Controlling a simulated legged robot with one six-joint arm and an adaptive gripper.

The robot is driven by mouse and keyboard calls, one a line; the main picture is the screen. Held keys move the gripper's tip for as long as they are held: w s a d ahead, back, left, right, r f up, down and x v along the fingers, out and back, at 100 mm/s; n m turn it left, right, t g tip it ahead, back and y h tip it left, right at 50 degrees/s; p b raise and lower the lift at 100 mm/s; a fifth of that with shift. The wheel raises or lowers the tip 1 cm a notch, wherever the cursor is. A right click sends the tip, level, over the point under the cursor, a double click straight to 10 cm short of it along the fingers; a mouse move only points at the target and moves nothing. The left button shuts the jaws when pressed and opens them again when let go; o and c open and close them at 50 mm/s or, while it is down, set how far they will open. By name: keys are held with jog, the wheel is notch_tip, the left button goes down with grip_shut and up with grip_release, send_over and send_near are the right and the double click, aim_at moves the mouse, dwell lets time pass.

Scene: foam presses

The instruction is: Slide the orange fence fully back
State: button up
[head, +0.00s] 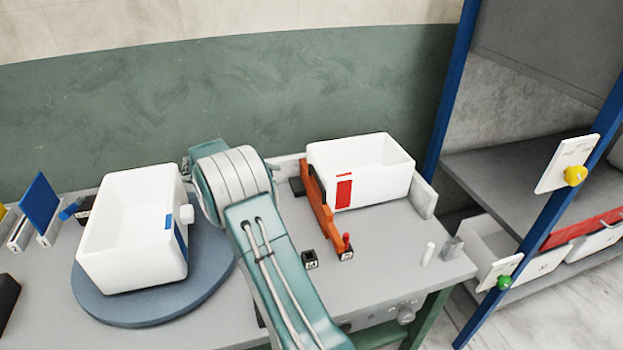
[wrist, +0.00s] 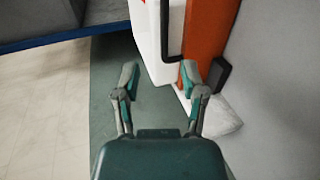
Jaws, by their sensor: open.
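The orange fence (head: 321,207) stands on the grey bench along the left side of a white bin (head: 377,182) with a red mark. A small red knob (head: 347,241) stands at its front end. In the wrist view the fence (wrist: 208,32) runs down from the top, right of the white bin (wrist: 150,45). My gripper (wrist: 160,77) is open and empty. Its right fingertip overlaps the fence's lower end in the picture; I cannot tell whether they touch. In the head view my arm hides the gripper.
A second white bin (head: 130,232) stands on a round blue-grey turntable (head: 205,293) at left. A white peg (head: 427,254) and a grey block (head: 452,248) stand near the bench's right end. A blue-framed rack (head: 455,90) stands at right. The bench's front right is mostly clear.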

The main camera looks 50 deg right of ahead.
jog(key=s+d+f, duration=0.2)
jog(key=d, duration=0.3)
jog(key=s+d+f+g+h, duration=0.1)
jog(key=s+d+f, duration=0.1)
jog(key=d, duration=0.4)
jog(key=shift+d+f, duration=0.3)
jog(key=shift+f, duration=0.35)
grip_shut()
